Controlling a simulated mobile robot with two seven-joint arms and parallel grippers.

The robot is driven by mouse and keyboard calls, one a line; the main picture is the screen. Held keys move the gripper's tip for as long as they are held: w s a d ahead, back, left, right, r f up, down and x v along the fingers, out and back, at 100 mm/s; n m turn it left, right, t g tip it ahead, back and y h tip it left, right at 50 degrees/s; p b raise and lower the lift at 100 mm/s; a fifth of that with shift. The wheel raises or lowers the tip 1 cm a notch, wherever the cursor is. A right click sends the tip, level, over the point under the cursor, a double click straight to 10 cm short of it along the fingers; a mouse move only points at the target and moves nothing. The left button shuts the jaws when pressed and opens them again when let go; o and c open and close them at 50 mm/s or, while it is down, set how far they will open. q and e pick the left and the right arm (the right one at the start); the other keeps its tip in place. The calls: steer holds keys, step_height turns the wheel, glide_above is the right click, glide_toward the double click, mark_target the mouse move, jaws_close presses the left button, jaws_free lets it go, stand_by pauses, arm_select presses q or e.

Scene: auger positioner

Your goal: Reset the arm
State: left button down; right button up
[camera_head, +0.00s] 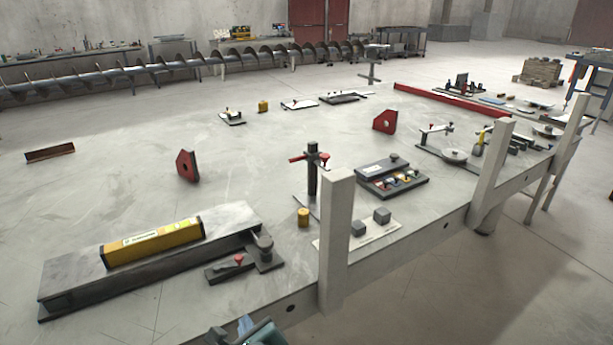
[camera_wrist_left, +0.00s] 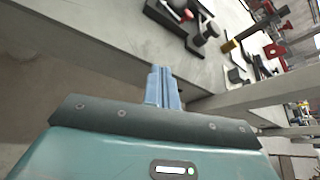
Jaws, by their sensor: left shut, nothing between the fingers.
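My left gripper (camera_head: 245,332) shows only in part at the bottom edge of the head view, in front of the table's near edge. In the left wrist view its blue fingers (camera_wrist_left: 161,88) are together, shut and empty, beside the table edge and apart from everything on it. The teal gripper body fills the bottom of that view. My right gripper is not in view.
The grey table (camera_head: 120,205) carries a yellow level (camera_head: 153,243) on a dark-sided slab, a clamp (camera_head: 240,262), red magnets (camera_head: 187,166) and a control box (camera_head: 391,177). Posts (camera_head: 336,240) rise along the near edge. A long auger (camera_head: 180,65) lies behind. Floor at lower right is clear.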

arm_select(q)
steer(key=s+a+f+n+g+h, duration=0.1)
steer(key=s+a+n+g+h, duration=0.25)
steer(key=s+n, duration=0.8)
steer(key=s+a+f+n+g+h, duration=0.15)
steer(key=s+a+n+g, duration=0.3)
steer(key=s+n, duration=0.7)
steer(key=w+d+f+t+h+p, duration=0.2)
steer(key=w+d+f+t+h, duration=0.1)
steer(key=w+d+t, duration=0.3)
steer(key=shift+w+d+f+n+t+p, duration=0.2)
steer(key=shift+w+d+n+t+p, duration=0.15)
steer(key=shift+w+d, duration=0.35)
steer(key=shift+w+a, duration=0.1)
